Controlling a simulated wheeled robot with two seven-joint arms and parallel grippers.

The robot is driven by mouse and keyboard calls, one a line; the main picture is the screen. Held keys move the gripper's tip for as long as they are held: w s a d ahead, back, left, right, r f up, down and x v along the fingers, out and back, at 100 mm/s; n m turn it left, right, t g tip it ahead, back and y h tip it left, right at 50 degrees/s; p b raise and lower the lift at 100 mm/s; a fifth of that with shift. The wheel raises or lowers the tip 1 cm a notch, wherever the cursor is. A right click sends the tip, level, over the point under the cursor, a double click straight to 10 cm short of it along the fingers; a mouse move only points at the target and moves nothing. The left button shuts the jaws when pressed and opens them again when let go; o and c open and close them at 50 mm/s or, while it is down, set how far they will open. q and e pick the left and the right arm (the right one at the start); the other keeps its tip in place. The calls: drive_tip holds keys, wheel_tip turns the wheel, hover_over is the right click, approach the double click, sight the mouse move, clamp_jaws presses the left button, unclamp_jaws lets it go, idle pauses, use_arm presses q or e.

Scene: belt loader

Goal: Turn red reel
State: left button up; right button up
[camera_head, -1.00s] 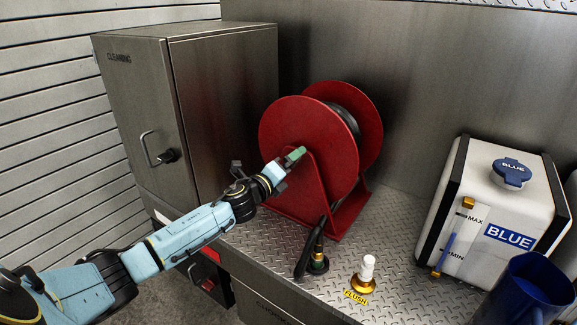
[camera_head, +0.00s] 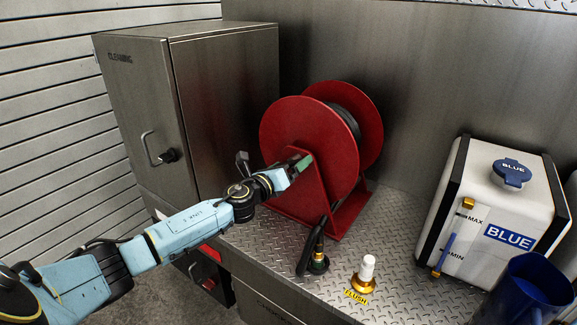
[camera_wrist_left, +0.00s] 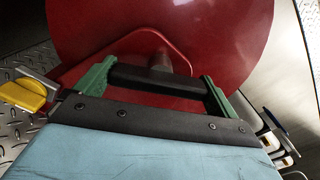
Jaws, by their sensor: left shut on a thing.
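The red reel (camera_head: 300,122) stands upright on the diamond-plate deck, with dark hose wound between its two discs. My left gripper (camera_head: 302,163) is at the near face of the reel, by its red stand. In the left wrist view its green fingers (camera_wrist_left: 157,82) are at both ends of a dark cylindrical handle (camera_wrist_left: 150,78) and are shut on it. The handle sits in front of the red disc (camera_wrist_left: 215,35), with a short post behind it. My right gripper is not in view.
A steel cabinet (camera_head: 140,85) marked CLEANING stands to the left. On the deck (camera_head: 385,235) are a black hose end (camera_head: 308,245), a white-topped FLUSH fitting (camera_head: 366,270), a white BLUE tank (camera_head: 500,205) and a blue jug (camera_head: 525,295). A steel wall (camera_head: 430,80) stands behind.

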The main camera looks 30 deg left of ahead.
use_arm(q)
drive_tip(key=o, duration=1)
drive_tip(key=shift+s+a+b, duration=0.15)
drive_tip(key=shift+s+b, duration=0.25)
drive_tip(key=shift+s, duration=2.95)
drive_tip(key=shift+s+a+b, duration=0.1)
drive_tip(key=shift+s+b, duration=0.25)
drive_tip(key=shift+s, duration=3)
